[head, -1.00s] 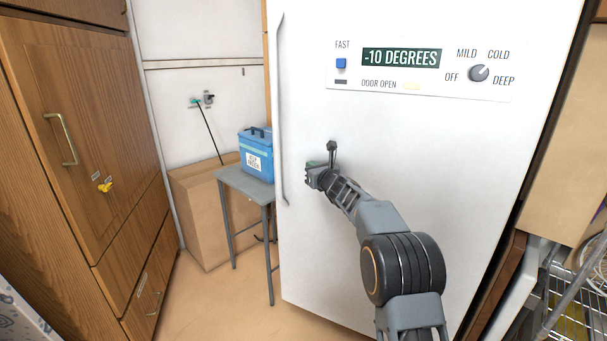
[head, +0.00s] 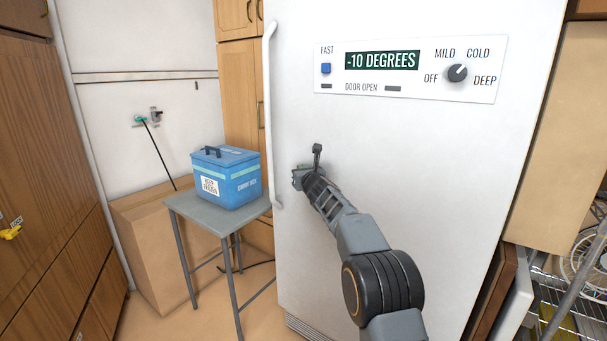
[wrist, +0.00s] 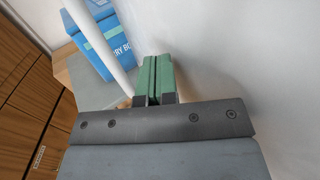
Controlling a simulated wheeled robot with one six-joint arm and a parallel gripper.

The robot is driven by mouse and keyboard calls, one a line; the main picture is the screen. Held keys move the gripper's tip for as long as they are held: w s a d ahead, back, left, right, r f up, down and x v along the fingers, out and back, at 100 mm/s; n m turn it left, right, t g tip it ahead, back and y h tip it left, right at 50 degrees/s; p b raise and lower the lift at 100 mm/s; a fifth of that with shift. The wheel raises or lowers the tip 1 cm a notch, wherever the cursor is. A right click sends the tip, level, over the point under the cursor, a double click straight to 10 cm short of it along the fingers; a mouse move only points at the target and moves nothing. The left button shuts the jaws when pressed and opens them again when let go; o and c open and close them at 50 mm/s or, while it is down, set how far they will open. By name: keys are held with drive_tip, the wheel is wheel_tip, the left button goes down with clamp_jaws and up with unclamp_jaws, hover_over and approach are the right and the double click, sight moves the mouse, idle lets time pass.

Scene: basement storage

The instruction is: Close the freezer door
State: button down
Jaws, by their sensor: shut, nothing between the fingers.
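The white freezer door (head: 420,150) fills the middle of the head view. It looks flush with the freezer body, and its "DOOR OPEN" lamp (head: 392,88) is dark. The long white handle (head: 268,115) runs down the door's left edge. My gripper (head: 298,177) is in front of the door, a little right of the handle's lower part. In the wrist view its green fingertips (wrist: 153,78) are together and empty, close to the white door surface (wrist: 240,50); I cannot tell whether they touch it. The handle (wrist: 100,45) passes left of the fingers.
A blue carry box (head: 228,180) stands on a small grey table (head: 190,207) left of the freezer. A cardboard box (head: 145,240) is behind it. Wooden cabinets (head: 50,150) line the left side. A wire shelf (head: 560,295) stands at the right. Some floor shows at lower left.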

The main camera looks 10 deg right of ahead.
drive_tip(key=shift+s+a+f, duration=0.1)
drive_tip(key=shift+a+f, duration=0.1)
drive_tip(key=shift+a, duration=0.25)
drive_tip(key=s+a+b, duration=0.8)
drive_tip(key=s+b, duration=0.2)
drive_tip(key=b, duration=0.1)
drive_tip(key=s+d+r+n+g+y+p, duration=0.2)
drive_tip(key=s+r+n+g+y+p, duration=0.2)
drive_tip(key=s+r+n+p, duration=1.25)
drive_tip(key=s+d+f+n+g+h+p, duration=0.2)
drive_tip(key=s+d+n+g+p, duration=0.1)
drive_tip(key=s+p, duration=0.4)
drive_tip(key=s+d+f+n+g+h+p, duration=0.2)
drive_tip(key=s+d+n+g+h+p, duration=0.1)
drive_tip(key=s+d+n+p, duration=0.2)
drive_tip(key=s+d+f+n+g+h+p, duration=0.2)
drive_tip(key=s+d+n+g+p, duration=0.2)
drive_tip(key=s+n+p, duration=0.5)
drive_tip(key=s+p, duration=0.1)
drive_tip(key=s, duration=0.1)
drive_tip(key=shift+s+f+h, duration=0.15)
drive_tip(key=shift+s+h, duration=0.15)
drive_tip(key=shift+s, duration=0.1)
